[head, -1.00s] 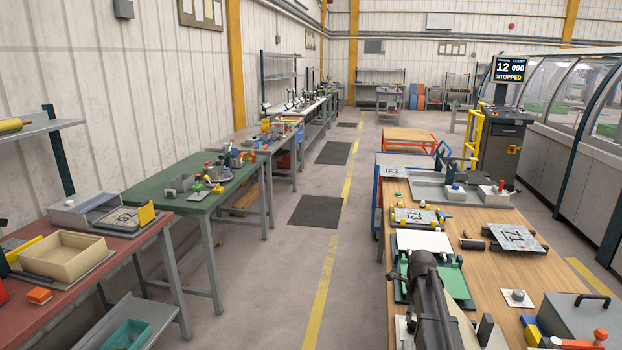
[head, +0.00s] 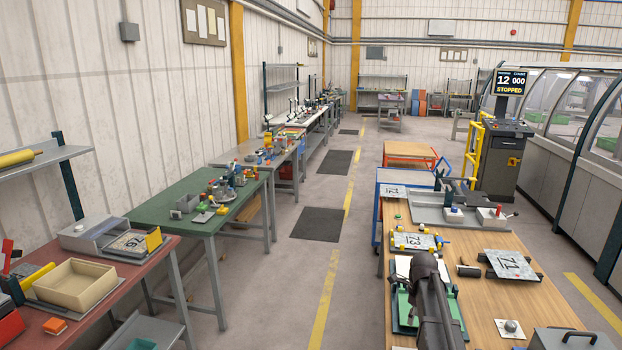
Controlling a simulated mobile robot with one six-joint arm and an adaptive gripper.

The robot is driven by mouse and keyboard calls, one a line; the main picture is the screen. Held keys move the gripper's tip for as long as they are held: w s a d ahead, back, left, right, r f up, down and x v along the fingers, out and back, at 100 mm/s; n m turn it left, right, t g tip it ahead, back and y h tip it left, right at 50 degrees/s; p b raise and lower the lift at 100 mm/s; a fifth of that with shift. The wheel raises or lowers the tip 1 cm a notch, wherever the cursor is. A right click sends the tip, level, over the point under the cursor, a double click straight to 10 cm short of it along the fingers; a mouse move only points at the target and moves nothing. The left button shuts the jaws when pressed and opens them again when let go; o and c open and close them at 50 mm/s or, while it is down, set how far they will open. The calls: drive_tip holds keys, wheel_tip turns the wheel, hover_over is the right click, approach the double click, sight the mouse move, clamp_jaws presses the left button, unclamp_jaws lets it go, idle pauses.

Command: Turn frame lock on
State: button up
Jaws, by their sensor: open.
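No control labelled frame lock can be read. The dark control console (head: 503,165) stands at the right beyond the wooden bench, with small buttons on its sloped top panel (head: 507,126). The screen (head: 510,83) above reads "12 000" and "STOPPED". My gripper (head: 430,268) shows as a dark shape over the near part of the bench, well short of the console. Its fingertips are hard to make out, and nothing is seen held in it.
The wooden bench (head: 480,265) carries numbered plates, including one marked 71 (head: 513,264), and a grey tray (head: 428,207). Yellow rails (head: 474,150) stand left of the console. A green table (head: 160,200) and a red table (head: 125,270) line the left. The aisle between is clear.

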drive_tip(key=shift+r+p, duration=1.5)
drive_tip(key=shift+r, duration=0.55)
drive_tip(key=shift+r, duration=0.1)
